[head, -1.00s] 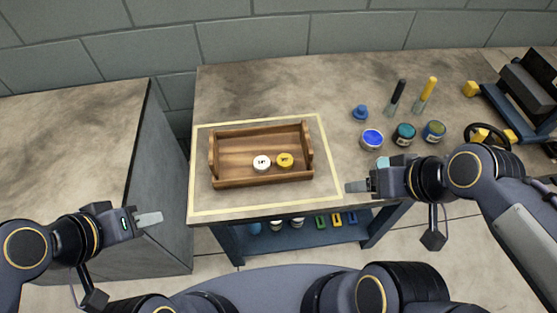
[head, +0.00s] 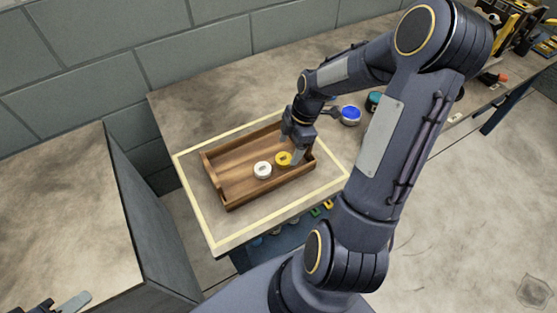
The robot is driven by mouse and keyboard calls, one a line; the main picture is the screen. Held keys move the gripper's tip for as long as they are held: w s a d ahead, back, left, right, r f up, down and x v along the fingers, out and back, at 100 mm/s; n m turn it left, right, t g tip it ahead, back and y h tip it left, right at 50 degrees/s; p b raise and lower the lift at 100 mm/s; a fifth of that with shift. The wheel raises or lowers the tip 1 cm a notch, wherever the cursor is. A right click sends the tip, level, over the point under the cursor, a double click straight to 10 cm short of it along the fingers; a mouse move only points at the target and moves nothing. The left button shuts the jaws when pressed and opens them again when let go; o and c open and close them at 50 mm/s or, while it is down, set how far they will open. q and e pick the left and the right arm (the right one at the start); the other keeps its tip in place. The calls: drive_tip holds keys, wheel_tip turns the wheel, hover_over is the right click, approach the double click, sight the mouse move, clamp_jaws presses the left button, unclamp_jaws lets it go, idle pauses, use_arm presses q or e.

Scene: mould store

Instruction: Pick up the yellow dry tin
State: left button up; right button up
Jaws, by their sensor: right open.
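The yellow tin (head: 282,159) is a small round tin inside the wooden tray (head: 232,171), near its right end. A similar white tin (head: 262,170) stands just left of it. My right gripper (head: 296,153) points down into the tray at the right side of the yellow tin. It is open, with its fingers close to the tin; whether they touch it I cannot tell. My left gripper (head: 72,302) is partly cut off at the bottom left corner, far from the tray, and its jaws do not show clearly.
A pale yellow outline (head: 194,207) surrounds the tray on the table. A blue-topped tin (head: 350,115) and a teal one (head: 374,101) stand behind my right arm. Another worktop (head: 60,215) is at left.

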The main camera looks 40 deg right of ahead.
sight(284, 158)
drive_tip(key=x, duration=0.5)
drive_tip(key=shift+w+d+f, duration=0.1)
drive_tip(key=shift+w+d, duration=0.1)
drive_tip(key=shift+w, duration=0.1)
drive_tip(key=shift+c, duration=0.4)
drive_tip(key=c, duration=1)
